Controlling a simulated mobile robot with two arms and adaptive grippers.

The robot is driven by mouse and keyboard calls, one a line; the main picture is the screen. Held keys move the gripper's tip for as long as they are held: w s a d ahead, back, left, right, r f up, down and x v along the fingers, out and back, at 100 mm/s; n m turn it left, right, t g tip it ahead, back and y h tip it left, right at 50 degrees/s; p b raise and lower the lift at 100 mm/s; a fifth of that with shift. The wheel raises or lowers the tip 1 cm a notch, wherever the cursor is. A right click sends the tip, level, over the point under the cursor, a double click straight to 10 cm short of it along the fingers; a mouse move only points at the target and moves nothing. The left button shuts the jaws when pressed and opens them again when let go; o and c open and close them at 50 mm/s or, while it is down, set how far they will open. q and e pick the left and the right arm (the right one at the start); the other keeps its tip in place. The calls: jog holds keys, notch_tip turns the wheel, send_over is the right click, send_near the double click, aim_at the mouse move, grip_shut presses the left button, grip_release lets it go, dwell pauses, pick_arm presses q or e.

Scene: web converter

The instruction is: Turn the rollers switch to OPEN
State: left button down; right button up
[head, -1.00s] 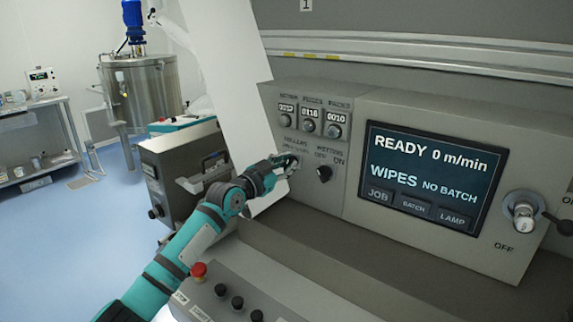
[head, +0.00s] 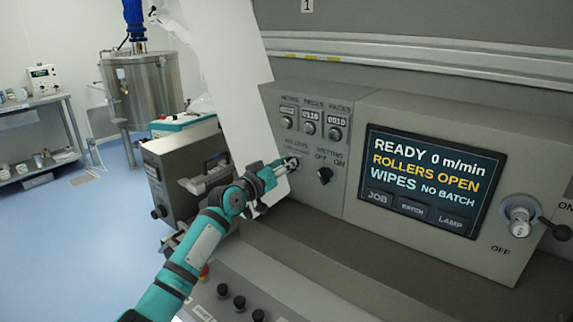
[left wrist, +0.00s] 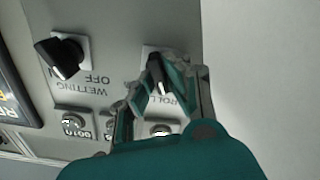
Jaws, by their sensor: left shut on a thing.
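The rollers switch (left wrist: 156,72) is a black knob with a white pointer line, on a pale plate of the grey panel in the left wrist view. My left gripper (head: 288,164) is at this knob, at the panel's left side in the head view. In the left wrist view the fingers (left wrist: 160,62) are shut on the knob, one on each side. The fingers hide most of the rollers label. The screen (head: 423,178) reads READY 0 m/min, ROLLERS OPEN, WIPES NO BATCH. My right gripper is not in view.
The black wetting knob (head: 325,175) sits just right of the rollers switch. Several counters (head: 311,114) are above. A grey ledge (head: 330,250) runs below the panel. A larger switch (head: 520,217) is at the far right.

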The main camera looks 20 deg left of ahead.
pick_arm(q)
jog(key=shift+f+n, duration=0.1)
jog(key=shift+n, duration=0.4)
jog(key=c, duration=1.4)
grip_release()
jog(key=shift+o, duration=0.2)
jog(key=v, duration=1.2)
